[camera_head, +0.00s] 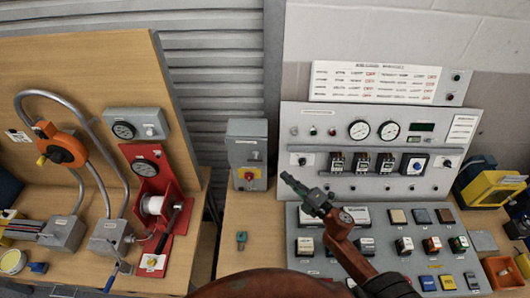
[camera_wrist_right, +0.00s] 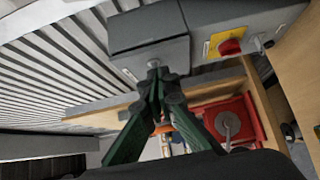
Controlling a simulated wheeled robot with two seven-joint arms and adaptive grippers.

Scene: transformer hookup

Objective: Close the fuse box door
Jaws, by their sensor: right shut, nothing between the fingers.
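The fuse box appears to be the grey box (camera_head: 247,150) standing at the table's back, left of the control panel. It has a red knob on a yellow plate (camera_head: 248,174). In the right wrist view the box (camera_wrist_right: 150,42) fills the top, with the red knob (camera_wrist_right: 229,46) at its right. I cannot tell how far its door stands open. My right gripper (camera_head: 287,178) is shut and empty, right of the box in the head view. Its fingertips (camera_wrist_right: 154,68) appear close to the box's edge in the wrist view; contact is unclear. My left gripper is out of view.
A control panel (camera_head: 455,183) with gauges and a sloped switch board (camera_head: 295,262) stand right of the box. A small green key-like piece (camera_head: 241,240) lies on the table before it. A red reel stand (camera_head: 135,152) is on the left bench, across a gap.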

